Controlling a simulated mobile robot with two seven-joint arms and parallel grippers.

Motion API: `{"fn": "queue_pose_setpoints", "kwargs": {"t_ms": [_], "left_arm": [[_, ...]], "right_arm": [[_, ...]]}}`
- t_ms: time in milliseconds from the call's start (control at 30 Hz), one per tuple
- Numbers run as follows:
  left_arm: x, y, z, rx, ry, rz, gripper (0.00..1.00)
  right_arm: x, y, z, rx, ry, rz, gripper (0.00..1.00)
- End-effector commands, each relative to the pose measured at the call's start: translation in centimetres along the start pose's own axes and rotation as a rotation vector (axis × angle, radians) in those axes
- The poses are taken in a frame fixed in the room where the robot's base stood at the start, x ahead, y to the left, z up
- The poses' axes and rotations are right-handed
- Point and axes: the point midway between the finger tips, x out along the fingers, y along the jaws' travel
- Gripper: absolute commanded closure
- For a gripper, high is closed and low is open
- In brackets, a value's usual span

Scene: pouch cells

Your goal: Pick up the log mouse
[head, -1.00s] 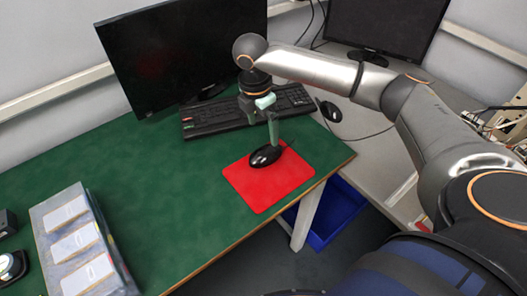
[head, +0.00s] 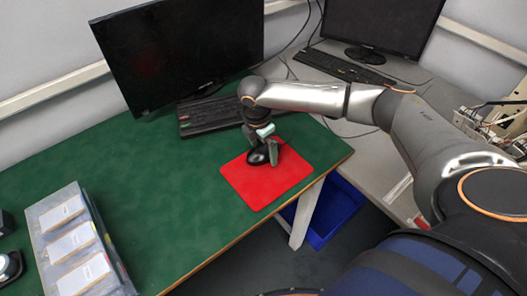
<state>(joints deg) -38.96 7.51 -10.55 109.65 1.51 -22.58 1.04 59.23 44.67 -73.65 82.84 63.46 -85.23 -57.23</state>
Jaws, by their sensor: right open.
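A black computer mouse (head: 257,159) lies on a red mouse pad (head: 266,190) near the right edge of the green table. My right gripper (head: 263,153) points down over the mouse, with its fingers apart and reaching about the mouse's level. One finger shows to the right of the mouse; the gripper hides the mouse's far part. I cannot tell whether the fingers touch it. My left gripper is not in view.
A black keyboard (head: 210,115) lies behind the pad, before a black monitor (head: 180,52). A tray of pouch cells (head: 78,243) stands at the left. A grey table (head: 345,150) with another keyboard (head: 345,66) adjoins at the right. The green table's middle is clear.

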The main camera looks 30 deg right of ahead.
Motion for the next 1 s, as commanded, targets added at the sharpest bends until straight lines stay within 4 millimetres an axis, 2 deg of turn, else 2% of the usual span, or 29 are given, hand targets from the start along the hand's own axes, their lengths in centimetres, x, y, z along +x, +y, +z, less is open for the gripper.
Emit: {"fn": "queue_pose_setpoints", "kwargs": {"t_ms": [67, 767, 1000], "left_arm": [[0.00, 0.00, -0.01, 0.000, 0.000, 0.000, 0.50], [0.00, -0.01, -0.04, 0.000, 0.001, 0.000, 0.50], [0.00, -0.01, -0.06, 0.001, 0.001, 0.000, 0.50]], "right_arm": [[-0.02, 0.00, -0.03, -0.001, 0.000, 0.000, 0.02], [-0.08, 0.01, -0.02, 0.000, 0.001, 0.000, 0.81], [-0.13, 0.03, -0.01, 0.000, 0.001, 0.001, 0.82]]}}
